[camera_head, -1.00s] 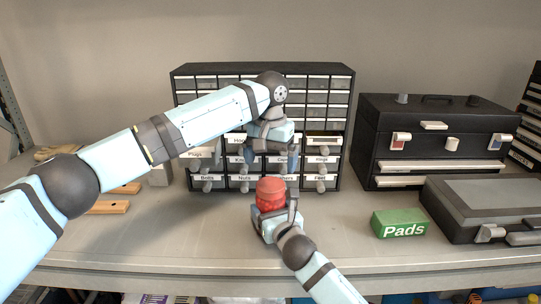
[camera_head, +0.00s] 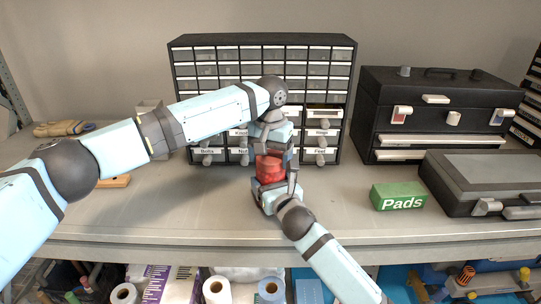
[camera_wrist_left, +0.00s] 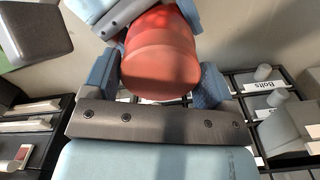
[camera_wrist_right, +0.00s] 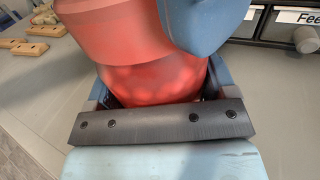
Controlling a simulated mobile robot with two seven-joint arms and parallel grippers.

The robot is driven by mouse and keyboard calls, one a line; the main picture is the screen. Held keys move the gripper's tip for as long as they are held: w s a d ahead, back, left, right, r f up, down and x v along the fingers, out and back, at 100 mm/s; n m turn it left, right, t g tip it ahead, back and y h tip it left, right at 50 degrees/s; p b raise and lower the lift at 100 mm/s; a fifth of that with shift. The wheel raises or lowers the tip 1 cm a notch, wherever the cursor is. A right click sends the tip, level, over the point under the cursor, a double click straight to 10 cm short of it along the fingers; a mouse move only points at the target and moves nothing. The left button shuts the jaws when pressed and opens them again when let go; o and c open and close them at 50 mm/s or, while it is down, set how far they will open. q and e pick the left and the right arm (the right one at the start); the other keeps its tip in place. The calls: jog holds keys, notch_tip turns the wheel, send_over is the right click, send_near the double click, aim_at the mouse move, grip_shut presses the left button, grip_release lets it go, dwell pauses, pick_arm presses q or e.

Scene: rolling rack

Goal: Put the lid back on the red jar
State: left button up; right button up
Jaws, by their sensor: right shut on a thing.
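The red jar (camera_head: 268,179), see-through with round shapes inside, stands upright in my right gripper (camera_head: 271,190), which is shut around its body. The red lid (camera_head: 268,161) is on top of the jar, with no clear gap between them; I cannot tell how tightly it sits. In the right wrist view the lid (camera_wrist_right: 115,35) is above the jar body (camera_wrist_right: 160,75). My left gripper (camera_head: 271,148) points down over the lid. In the left wrist view the lid (camera_wrist_left: 160,65) is between its spread fingers, which look open around it.
The drawer cabinet (camera_head: 262,50) stands close behind, some labelled drawers pulled out. A green Pads box (camera_head: 398,196), a grey case (camera_head: 487,190) and a black toolbox (camera_head: 435,120) are at right. Gloves (camera_head: 62,128) lie at back left. The bench's left front is clear.

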pick_arm(q)
jog(key=shift+c, duration=1.3)
jog(key=o, duration=1)
jog(key=shift+c, duration=0.2)
jog(key=shift+r, duration=0.1)
notch_tip(320, 180, up, 12)
pick_arm(e)
jog(key=o, duration=1.7)
